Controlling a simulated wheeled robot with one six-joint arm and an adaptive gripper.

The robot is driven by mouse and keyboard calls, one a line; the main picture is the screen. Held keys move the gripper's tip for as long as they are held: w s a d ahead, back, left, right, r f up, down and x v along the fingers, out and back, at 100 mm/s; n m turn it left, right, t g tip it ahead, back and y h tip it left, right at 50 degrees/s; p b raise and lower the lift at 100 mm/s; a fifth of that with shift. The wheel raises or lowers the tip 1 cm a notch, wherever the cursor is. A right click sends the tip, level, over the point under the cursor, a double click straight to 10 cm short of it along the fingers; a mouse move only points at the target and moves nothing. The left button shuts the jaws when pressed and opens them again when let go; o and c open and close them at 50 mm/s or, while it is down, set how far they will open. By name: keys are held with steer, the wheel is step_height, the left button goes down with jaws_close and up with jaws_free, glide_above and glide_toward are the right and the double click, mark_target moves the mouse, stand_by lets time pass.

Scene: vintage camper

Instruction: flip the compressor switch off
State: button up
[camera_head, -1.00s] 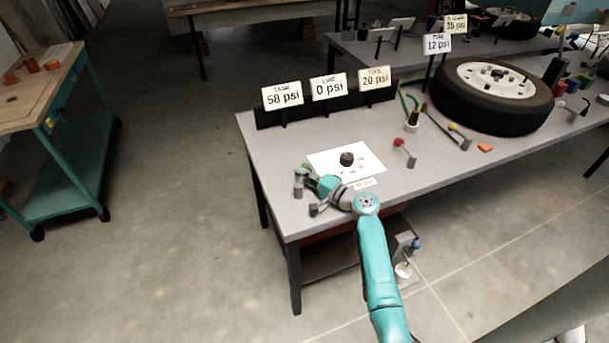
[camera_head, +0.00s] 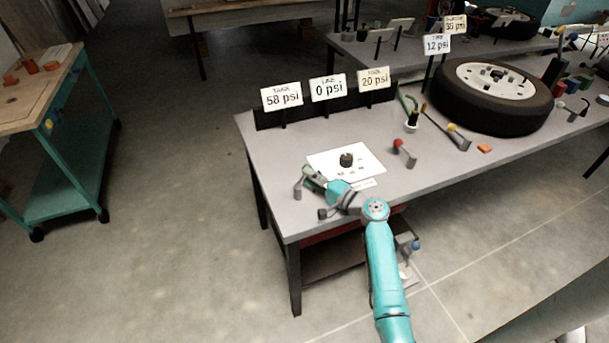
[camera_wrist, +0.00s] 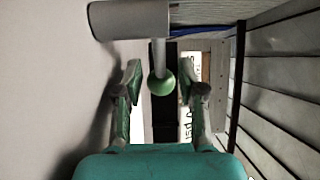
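A lever switch with a grey cylindrical body (camera_wrist: 130,20), a thin stem and a green ball knob (camera_wrist: 161,84) is in the wrist view. The stem points toward my gripper. My gripper (camera_wrist: 159,78) is open, with one finger on each side of the knob and gaps between. In the head view my gripper (camera_head: 308,176) is at the left front of the grey workbench, beside a grey post (camera_head: 298,189). The knob is hidden or too small to tell there. No label naming the compressor switch is readable.
A white sheet (camera_head: 371,157) with a dark knob (camera_head: 346,159) lies behind my gripper. A red-knobbed lever (camera_head: 398,143) stands to the right. Pressure signs reading 58 psi (camera_head: 282,96), 0 psi (camera_head: 328,87) and 20 psi (camera_head: 374,79) line the back. A tyre (camera_head: 490,95) lies farther right.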

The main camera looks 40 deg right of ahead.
steer(key=v, duration=0.9)
steer(key=shift+s+d, duration=0.1)
